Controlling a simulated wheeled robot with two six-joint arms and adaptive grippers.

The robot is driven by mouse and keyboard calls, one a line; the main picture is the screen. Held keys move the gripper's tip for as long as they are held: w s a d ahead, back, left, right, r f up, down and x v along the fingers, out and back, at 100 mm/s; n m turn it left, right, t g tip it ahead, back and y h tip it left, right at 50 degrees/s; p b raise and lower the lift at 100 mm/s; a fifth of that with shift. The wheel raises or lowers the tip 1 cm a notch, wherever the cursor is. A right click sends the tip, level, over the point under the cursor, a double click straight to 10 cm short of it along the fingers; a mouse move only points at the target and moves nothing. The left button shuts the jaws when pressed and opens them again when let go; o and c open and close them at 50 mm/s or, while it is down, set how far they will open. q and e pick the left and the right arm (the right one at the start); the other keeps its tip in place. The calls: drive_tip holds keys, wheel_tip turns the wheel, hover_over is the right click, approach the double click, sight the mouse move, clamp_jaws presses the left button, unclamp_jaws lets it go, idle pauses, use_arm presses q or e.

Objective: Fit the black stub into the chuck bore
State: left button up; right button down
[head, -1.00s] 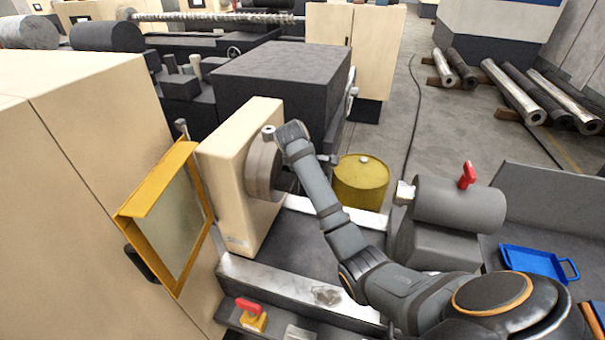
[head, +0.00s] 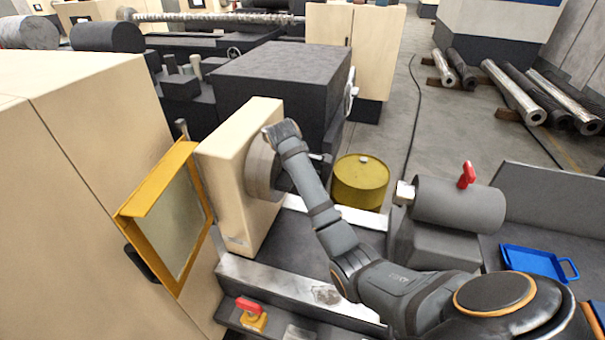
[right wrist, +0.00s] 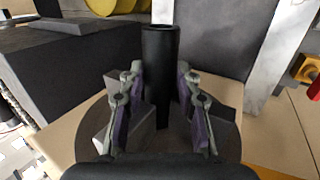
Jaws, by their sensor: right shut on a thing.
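The black stub (right wrist: 160,65) stands between the fingers of my right gripper (right wrist: 158,95) in the right wrist view. The gripper is shut on it, and one end sticks out past the fingertips. The grey round chuck (head: 262,168) sits on the cream headstock (head: 236,170) in the head view. In the right wrist view the chuck face (right wrist: 228,130) lies behind the gripper, with a grey block on it. My right wrist is in front of the chuck and hides part of it. The bore is not visible, and I see no insertion. My left gripper is not in view.
A yellow-framed door (head: 170,215) stands open left of the headstock. A grey tailstock (head: 458,205) with a red handle (head: 467,175) stands to the right. A yellow barrel (head: 360,182) is behind the bed. A blue tray (head: 535,262) lies at the right.

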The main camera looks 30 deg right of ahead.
drive_tip(key=shift+w+a, duration=0.25)
idle(0.4)
drive_tip(key=c, duration=0.9)
unclamp_jaws()
drive_tip(key=shift+r, duration=0.15)
drive_tip(key=shift+o, duration=0.2)
drive_tip(key=shift+s+a+r, duration=0.1)
drive_tip(key=shift+a+r, duration=0.05)
drive_tip(key=shift+r, duration=0.1)
drive_tip(key=v, duration=0.7)
drive_tip(key=shift+s+r, duration=0.2)
